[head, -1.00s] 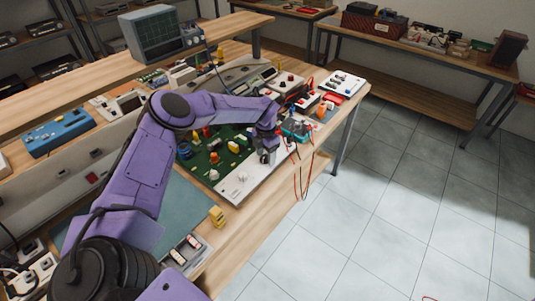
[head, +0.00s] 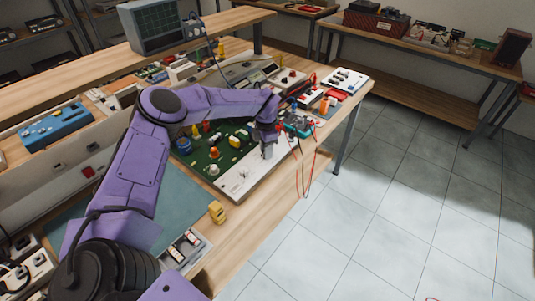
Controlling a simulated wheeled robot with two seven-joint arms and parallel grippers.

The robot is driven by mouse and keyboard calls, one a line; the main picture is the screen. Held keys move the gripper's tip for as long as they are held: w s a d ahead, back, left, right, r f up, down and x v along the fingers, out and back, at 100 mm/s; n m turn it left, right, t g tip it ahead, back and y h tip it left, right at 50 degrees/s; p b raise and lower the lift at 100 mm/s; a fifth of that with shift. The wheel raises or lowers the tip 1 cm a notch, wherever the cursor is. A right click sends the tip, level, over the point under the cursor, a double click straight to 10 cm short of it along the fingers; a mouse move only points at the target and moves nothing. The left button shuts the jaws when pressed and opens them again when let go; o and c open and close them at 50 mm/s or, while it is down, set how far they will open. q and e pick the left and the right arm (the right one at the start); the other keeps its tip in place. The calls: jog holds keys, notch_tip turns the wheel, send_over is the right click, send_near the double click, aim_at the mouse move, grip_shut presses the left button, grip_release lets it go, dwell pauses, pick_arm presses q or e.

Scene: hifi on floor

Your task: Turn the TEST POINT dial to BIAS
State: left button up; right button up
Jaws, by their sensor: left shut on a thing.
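The circuit trainer board (head: 207,160) lies on the workbench, green with colored parts and a pale front strip (head: 250,178). My left gripper (head: 267,152) points down at the right part of that strip. It is shut on a small knob there, which I take for the TEST POINT dial. The fingers hide the dial, so its pointer does not show. The lettering, including BIAS, is too small to read. A small light knob (head: 243,173) sits to the left on the same strip. My right gripper is not in view.
Red and black leads (head: 306,170) hang over the bench edge just right of my left gripper. A yellow toy-like block (head: 217,211) stands in front of the board. An oscilloscope (head: 150,25) stands on the shelf behind.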

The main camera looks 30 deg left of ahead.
pick_arm(q)
jog(key=shift+d+f+m+b, duration=0.1)
jog(key=shift+m+b, duration=0.7)
jog(key=shift+m, duration=1.3)
jog(key=o, duration=1.1)
jog(key=shift+c, duration=0.2)
jog(key=shift+w+r, duration=0.1)
jog(key=shift+r, duration=0.1)
notch_tip(320, 180, up, 10)
jog(key=b, duration=0.2)
jog(key=shift+d, duration=0.15)
